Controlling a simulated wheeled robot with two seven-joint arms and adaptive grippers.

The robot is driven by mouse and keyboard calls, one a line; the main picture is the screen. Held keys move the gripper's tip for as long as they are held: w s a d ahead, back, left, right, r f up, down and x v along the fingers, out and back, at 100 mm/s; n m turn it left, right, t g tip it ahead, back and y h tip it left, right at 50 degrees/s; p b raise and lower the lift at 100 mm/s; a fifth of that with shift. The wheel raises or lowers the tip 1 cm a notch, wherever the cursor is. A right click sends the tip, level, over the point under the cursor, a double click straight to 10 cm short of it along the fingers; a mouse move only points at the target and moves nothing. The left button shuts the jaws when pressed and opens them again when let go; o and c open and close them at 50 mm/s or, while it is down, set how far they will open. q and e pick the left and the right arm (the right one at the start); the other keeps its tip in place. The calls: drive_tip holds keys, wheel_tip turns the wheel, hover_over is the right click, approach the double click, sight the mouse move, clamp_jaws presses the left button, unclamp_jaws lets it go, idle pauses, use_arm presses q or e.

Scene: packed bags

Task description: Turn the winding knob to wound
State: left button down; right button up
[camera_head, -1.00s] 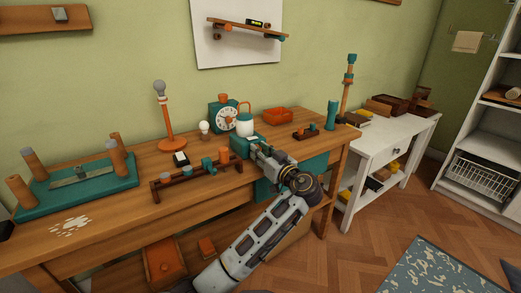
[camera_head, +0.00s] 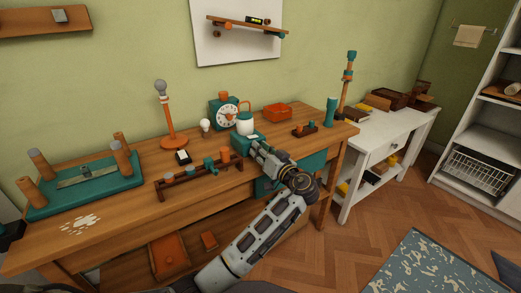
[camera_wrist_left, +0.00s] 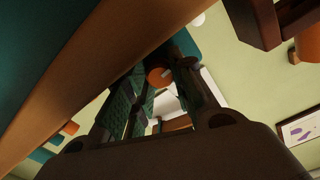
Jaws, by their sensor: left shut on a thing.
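A teal box (camera_head: 240,136) with a white label on top stands near the front edge of the wooden bench. My left gripper (camera_head: 256,150) is at its front right side, with the arm reaching up from below. In the left wrist view the fingers (camera_wrist_left: 158,92) close around a round orange knob (camera_wrist_left: 158,75) with a pale mark on its face. A teal body (camera_wrist_left: 183,43) shows just behind the knob. In the head view the gripper hides the knob, and I cannot read its setting. My right gripper is not in view.
A white jar (camera_head: 245,124) and a teal clock (camera_head: 226,112) stand behind the box. A rack of pegs (camera_head: 198,177) lies to its left, and an orange tray (camera_head: 277,113) is behind to the right. The bench edge (camera_wrist_left: 75,75) runs close beside the gripper in the wrist view.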

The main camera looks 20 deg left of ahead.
use_arm(q)
drive_tip(key=c, duration=1.2)
unclamp_jaws()
drive_tip(key=shift+o, duration=0.2)
drive_tip(key=shift+r, duration=0.1)
wheel_tip(320, 180, up, 10)
